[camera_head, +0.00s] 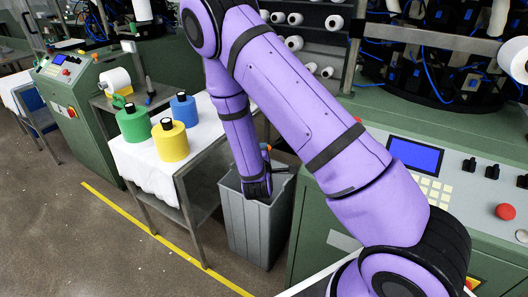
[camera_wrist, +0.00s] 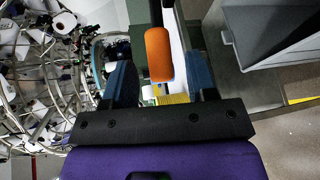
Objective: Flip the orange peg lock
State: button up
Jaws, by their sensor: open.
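The orange peg lock (camera_wrist: 159,53) shows in the wrist view as an orange cylinder on a black rod, upright in the picture. My gripper (camera_wrist: 160,72) is open, with one blue finger on each side of the orange cylinder. Gaps show between the cylinder and both fingers, the one on the left looking small. In the head view, a small orange part (camera_head: 265,149) shows beside the end of my arm, above the grey bin. My fingers are mostly hidden there by the arm.
A grey bin (camera_head: 250,225) stands below my wrist. To its left, a white-covered table (camera_head: 150,165) holds green, yellow (camera_head: 170,142) and blue yarn cones. A green machine with a control panel (camera_head: 415,155) stands on the right. Open floor lies at lower left.

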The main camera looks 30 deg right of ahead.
jog(key=v, duration=0.7)
dwell(0.6)
jog(key=s+d+r+m+g+h, duration=0.2)
jog(key=s+d+r+m+g, duration=0.2)
jog(key=r, duration=0.3)
jog(key=s+d+r+m+g+h, duration=0.1)
jog(key=s+d+r+m+g, duration=0.25)
jog(key=r, duration=0.25)
jog(key=s+d+r+m+g+h, duration=0.25)
jog(key=d+r+g, duration=0.2)
jog(key=r, duration=0.25)
jog(key=s+a+r+m+t+y, duration=0.2)
jog(key=s+a+r+y, duration=0.3)
jog(key=s+r+y, duration=0.2)
jog(key=s+a+r+m+t+y, duration=0.1)
jog(key=s+a+r+y, duration=0.4)
jog(key=s+r+y, duration=0.2)
jog(key=shift+s+a+m+t, duration=0.4)
jog(key=shift+s, duration=0.65)
